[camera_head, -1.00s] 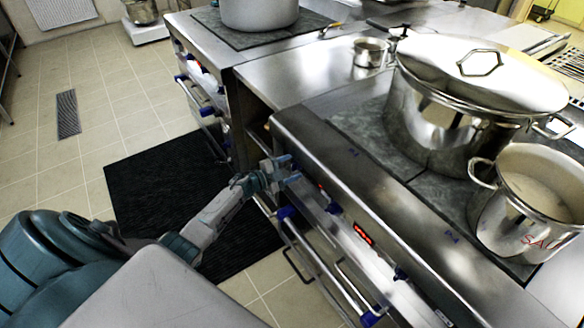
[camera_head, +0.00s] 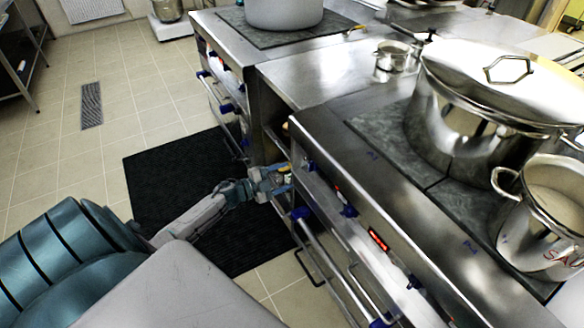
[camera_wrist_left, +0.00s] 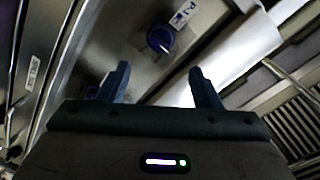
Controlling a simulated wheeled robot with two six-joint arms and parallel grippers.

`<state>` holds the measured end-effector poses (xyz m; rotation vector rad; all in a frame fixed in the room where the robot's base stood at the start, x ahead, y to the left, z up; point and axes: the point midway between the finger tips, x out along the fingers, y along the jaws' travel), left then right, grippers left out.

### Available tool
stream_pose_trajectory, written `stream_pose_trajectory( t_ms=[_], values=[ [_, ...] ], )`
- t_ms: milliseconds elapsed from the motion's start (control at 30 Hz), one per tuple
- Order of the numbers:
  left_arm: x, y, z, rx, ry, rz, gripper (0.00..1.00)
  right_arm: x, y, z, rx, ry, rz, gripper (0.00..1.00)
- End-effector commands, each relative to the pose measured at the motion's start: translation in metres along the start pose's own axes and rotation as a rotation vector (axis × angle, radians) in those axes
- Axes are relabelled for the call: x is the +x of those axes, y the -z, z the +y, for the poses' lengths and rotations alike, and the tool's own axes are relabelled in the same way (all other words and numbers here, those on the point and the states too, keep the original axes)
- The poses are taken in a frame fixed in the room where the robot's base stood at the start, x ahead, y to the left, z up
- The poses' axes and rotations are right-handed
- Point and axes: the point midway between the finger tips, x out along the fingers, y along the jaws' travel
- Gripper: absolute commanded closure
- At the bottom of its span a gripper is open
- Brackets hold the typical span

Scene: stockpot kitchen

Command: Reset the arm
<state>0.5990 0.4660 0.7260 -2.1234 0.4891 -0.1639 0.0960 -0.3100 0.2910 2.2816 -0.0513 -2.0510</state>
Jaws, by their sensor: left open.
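My left gripper (camera_head: 284,180) is in front of the steel stove's front side, above the dark floor mat. In the left wrist view its two fingers (camera_wrist_left: 160,84) stand apart with nothing between them. A blue knob (camera_wrist_left: 160,39) on the stove front shows beyond the fingertips, beside a small white label. I cannot tell whether the fingers touch the stove front. My right gripper is in neither view.
The stove (camera_head: 330,135) carries a large lidded stockpot (camera_head: 450,110) and an open pot (camera_head: 535,235) at the right. Oven handles (camera_head: 325,255) stick out below the knobs.

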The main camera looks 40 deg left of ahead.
Motion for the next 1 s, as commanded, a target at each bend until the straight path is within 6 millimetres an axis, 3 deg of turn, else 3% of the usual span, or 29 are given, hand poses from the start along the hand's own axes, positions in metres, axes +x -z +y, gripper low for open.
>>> stream_pose_trajectory(
  t_ms=[700, 767, 867, 1000],
  values=[
    [-0.006, -0.003, 0.006, -0.013, 0.002, -0.014, 0.42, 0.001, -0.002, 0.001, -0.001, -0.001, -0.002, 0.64],
    [-0.010, -0.011, 0.018, -0.044, 0.008, -0.050, 0.42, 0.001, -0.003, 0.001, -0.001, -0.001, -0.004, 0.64],
    [-0.025, -0.033, 0.060, -0.139, 0.021, -0.164, 0.42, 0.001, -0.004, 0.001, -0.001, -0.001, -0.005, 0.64],
    [-0.064, -0.069, 0.147, -0.319, 0.025, -0.400, 0.42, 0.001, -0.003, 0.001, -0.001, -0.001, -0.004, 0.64]
  ],
)
